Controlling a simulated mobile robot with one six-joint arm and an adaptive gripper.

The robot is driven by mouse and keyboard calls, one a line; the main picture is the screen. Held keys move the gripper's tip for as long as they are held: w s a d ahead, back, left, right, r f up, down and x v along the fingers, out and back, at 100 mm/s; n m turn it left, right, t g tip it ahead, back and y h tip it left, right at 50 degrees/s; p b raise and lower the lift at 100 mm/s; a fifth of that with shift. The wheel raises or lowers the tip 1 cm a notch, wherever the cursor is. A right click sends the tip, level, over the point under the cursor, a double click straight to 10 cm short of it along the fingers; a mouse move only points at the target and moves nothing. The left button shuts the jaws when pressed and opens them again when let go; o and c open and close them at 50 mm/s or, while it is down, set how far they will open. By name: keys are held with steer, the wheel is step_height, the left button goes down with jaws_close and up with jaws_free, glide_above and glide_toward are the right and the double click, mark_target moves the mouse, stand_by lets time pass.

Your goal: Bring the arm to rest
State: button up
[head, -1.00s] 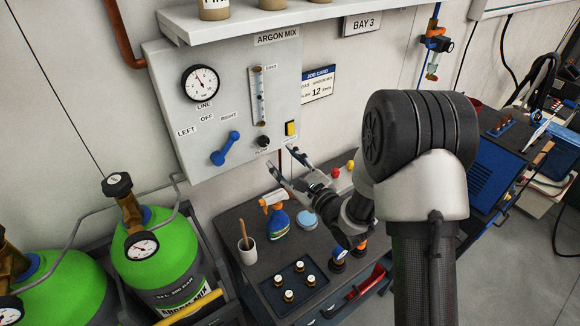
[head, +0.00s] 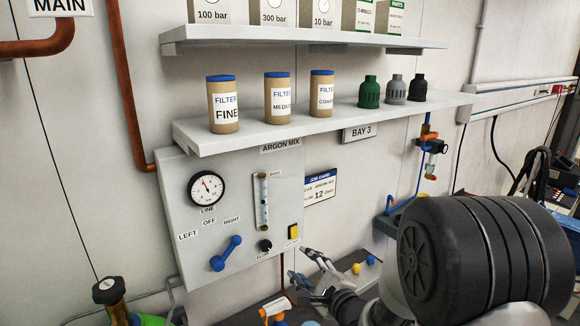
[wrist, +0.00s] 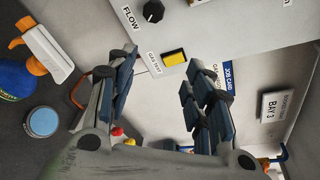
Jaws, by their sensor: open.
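My gripper (head: 308,271) is in front of the lower right corner of the grey ARGON MIX panel (head: 182,215) in the head view. Its fingers are apart and nothing is between them. It also shows in the wrist view (wrist: 158,85), with a yellow button (wrist: 174,57) marked GAS TEST seen beyond the gap. The fingers look apart from the panel, though the exact distance is hard to tell. My dark arm joint fills the lower right of the head view.
The panel carries a gauge (head: 207,188), a blue lever (head: 226,253) and a flow knob (head: 265,246). A shelf (head: 290,133) with filter cans and dark fittings juts out above. In the wrist view, a spray bottle (wrist: 45,50) and a round blue-lidded tin (wrist: 41,122) are left of the fingers.

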steer(key=s+d+r+n+g+h+b, duration=0.35)
steer(key=s+d+n+h, duration=0.35)
steer(key=s+d+n, duration=0.4)
steer(key=s+a+f+n+g+b, duration=0.1)
steer(key=s+n+g, duration=0.5)
steer(key=s, duration=1.8)
steer(key=f+n+b, duration=0.1)
steer(key=n, duration=0.1)
steer(key=shift+s+f+n, duration=0.2)
steer(key=shift+s+n, duration=0.15)
steer(key=shift+n, duration=0.05)
steer(key=shift+w, duration=0.15)
